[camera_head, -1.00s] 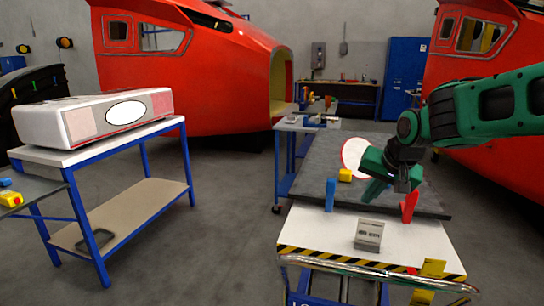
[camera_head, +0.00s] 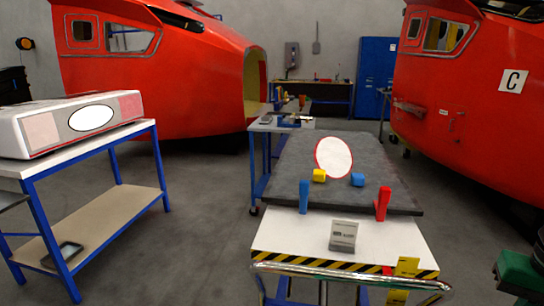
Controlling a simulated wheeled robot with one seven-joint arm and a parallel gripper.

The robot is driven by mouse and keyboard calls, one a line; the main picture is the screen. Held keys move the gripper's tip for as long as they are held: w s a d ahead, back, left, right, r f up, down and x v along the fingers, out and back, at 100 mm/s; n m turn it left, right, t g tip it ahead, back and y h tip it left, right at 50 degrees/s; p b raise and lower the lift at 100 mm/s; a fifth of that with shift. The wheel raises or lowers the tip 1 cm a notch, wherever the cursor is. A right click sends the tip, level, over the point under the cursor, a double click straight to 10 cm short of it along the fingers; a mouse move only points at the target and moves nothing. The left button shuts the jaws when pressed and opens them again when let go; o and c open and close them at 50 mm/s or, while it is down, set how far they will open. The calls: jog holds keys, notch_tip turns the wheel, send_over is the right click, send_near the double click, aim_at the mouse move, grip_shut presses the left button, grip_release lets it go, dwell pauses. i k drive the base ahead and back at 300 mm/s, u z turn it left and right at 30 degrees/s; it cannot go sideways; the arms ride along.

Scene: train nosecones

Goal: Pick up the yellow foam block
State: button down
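The yellow foam block (camera_head: 319,175) is a small yellow block on the dark grey slab (camera_head: 290,147) on the middle table. It sits just in front of a white oval with a red rim (camera_head: 334,157). A blue block (camera_head: 357,180) lies to its right, a short gap away. My gripper is out of view.
A blue upright piece (camera_head: 303,197) and a red one (camera_head: 382,203) stand at the slab's near edge. A grey box (camera_head: 343,236) sits on the white cart top (camera_head: 285,235), behind a metal rail. A white-topped table (camera_head: 90,138) with a large panel stands left.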

aim_at(318, 175)
jog(key=z, duration=0.65)
jog(key=k, duration=0.8)
jog(key=z, duration=0.95)
jog(key=k, duration=0.55)
jog(key=z, duration=0.5)
jog(key=i, duration=1.2)
jog(key=u, duration=0.2)
jog(key=i, duration=1.55)
jog(key=u, duration=0.75)
jog(key=i, duration=1.2)
jog(key=u, duration=1.3)
jog(key=i, duration=0.8)
jog(key=u, duration=0.6)
